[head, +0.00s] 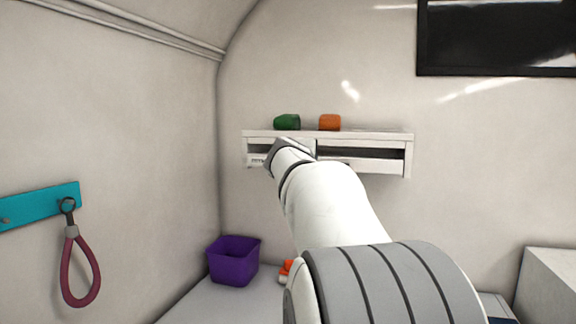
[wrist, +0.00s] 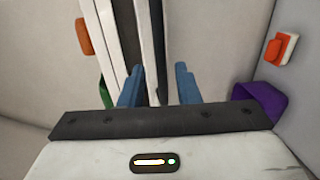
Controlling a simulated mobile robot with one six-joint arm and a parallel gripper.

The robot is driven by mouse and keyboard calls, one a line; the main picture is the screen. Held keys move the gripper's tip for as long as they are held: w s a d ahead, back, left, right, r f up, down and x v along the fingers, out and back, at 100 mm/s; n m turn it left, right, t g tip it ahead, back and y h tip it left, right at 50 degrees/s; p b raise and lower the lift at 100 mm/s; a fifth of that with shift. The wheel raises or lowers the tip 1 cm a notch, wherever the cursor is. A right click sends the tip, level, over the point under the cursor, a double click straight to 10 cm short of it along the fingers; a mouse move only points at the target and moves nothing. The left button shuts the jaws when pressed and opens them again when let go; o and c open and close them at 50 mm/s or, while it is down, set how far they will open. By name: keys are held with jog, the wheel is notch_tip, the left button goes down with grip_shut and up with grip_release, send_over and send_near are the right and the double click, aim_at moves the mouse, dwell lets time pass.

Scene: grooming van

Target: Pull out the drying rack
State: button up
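The drying rack (head: 362,165) is a white slatted unit on the far wall, with dark gaps under its top board. My arm crosses its left half in the head view, and my gripper is hidden there behind the arm. In the wrist view the rack (wrist: 110,40) runs on end. My gripper (wrist: 159,88) has two blue fingers spread apart. A white bar and a dark gap of the rack show between and beyond them. I cannot tell whether the fingers touch the rack.
A green item (head: 287,122) and an orange item (head: 330,122) sit on top of the rack. A purple bin (head: 233,262) and a small orange-and-white object (head: 285,271) stand on the counter below. A teal holder (head: 40,206) with a maroon loop (head: 80,272) is on the left wall.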

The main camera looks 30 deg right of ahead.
jog(key=x, duration=0.5)
jog(key=shift+p, duration=0.35)
jog(key=shift+a, duration=0.1)
grip_shut()
